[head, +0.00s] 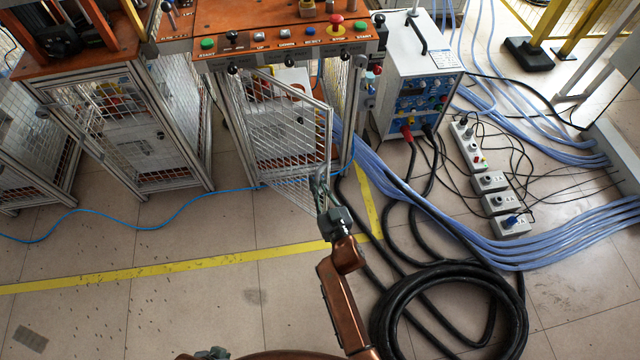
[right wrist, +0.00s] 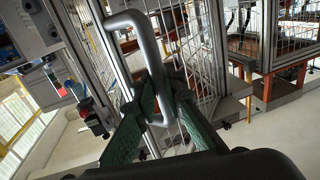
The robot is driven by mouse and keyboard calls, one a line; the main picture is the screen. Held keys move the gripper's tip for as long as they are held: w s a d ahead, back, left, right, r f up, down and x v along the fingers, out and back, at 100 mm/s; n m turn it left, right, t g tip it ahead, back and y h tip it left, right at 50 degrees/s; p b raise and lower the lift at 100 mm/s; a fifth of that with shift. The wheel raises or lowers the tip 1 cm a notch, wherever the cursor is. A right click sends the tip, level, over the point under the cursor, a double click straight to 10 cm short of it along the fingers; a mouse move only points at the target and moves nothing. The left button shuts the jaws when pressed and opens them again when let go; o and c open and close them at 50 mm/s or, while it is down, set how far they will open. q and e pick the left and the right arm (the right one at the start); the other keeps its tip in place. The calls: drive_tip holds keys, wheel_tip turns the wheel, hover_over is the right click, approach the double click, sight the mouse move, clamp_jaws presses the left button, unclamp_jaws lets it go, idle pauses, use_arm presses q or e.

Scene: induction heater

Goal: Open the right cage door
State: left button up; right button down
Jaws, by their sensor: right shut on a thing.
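The right cage door (head: 285,135) is a wire-mesh panel in a metal frame under the orange control panel. It stands partly open, its free right edge swung out toward me from the cage front. My right gripper (head: 321,192) is at that free edge. In the right wrist view, a grey bar handle (right wrist: 135,20) runs down between the green fingers of my right gripper (right wrist: 160,103), which are shut on it. A small part of my left gripper (head: 212,353) shows at the bottom edge of the head view; its fingers cannot be made out.
A white power unit (head: 415,85) stands right of the cage. Blue cables (head: 430,225) and a coiled black hose (head: 450,310) lie on the floor to the right. Another cage (head: 140,130) stands at left. The floor in front, around the yellow line (head: 150,270), is mostly clear.

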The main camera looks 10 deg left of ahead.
drive_tip(key=shift+a, duration=0.25)
drive_tip(key=c, duration=2.1)
unclamp_jaws()
drive_tip(key=shift+o, duration=0.6)
drive_tip(key=shift+d, duration=0.2)
drive_tip(key=shift+d, duration=0.1)
drive_tip(key=v, duration=1.1)
drive_tip(key=shift+s+d, duration=0.2)
drive_tip(key=shift+s, duration=0.15)
drive_tip(key=shift+f, duration=0.15)
